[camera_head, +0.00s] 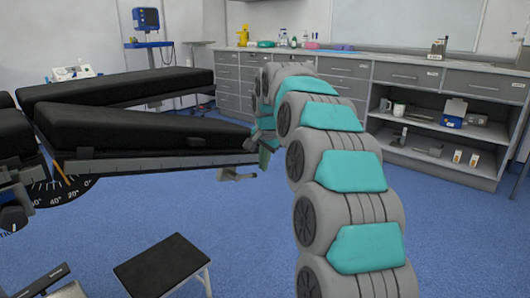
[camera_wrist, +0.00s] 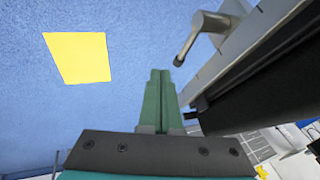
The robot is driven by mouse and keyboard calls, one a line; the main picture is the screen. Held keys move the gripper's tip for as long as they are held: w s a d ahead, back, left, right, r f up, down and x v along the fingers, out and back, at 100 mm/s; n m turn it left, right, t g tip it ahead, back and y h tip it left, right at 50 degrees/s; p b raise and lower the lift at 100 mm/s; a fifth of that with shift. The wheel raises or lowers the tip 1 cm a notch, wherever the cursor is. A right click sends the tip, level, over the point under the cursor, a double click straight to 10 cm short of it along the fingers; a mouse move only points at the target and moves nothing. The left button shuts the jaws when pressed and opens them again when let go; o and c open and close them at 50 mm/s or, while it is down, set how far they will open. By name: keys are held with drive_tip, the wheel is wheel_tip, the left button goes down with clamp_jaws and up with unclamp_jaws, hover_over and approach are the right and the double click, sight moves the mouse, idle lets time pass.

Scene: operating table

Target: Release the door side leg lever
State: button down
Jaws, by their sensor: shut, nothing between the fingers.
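A grey metal lever (camera_wrist: 203,36) with a dark tip shows at the top of the wrist view, mounted beside the metal side rail of a black-padded leg section. In the head view the lever (camera_head: 238,174) hangs under the outer end of the leg section (camera_head: 140,128). My gripper (camera_wrist: 160,74) has its green fingers together with nothing between them. The fingertips are apart from the lever, below and left of it in the wrist view. In the head view my arm mostly hides the gripper.
A second black leg section (camera_head: 120,88) lies behind the near one. A black-topped step stool (camera_head: 160,264) stands on the blue floor at the front. Grey cabinets (camera_head: 345,85) line the back wall. A yellow square (camera_wrist: 78,57) shows against the floor. Floor below the lever is clear.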

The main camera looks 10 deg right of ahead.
drive_tip(key=w+a+f, duration=0.2)
drive_tip(key=shift+w+a+f, duration=0.25)
drive_tip(key=shift+w+f, duration=0.05)
drive_tip(key=shift+f, duration=0.1)
drive_tip(key=shift+s, duration=0.1)
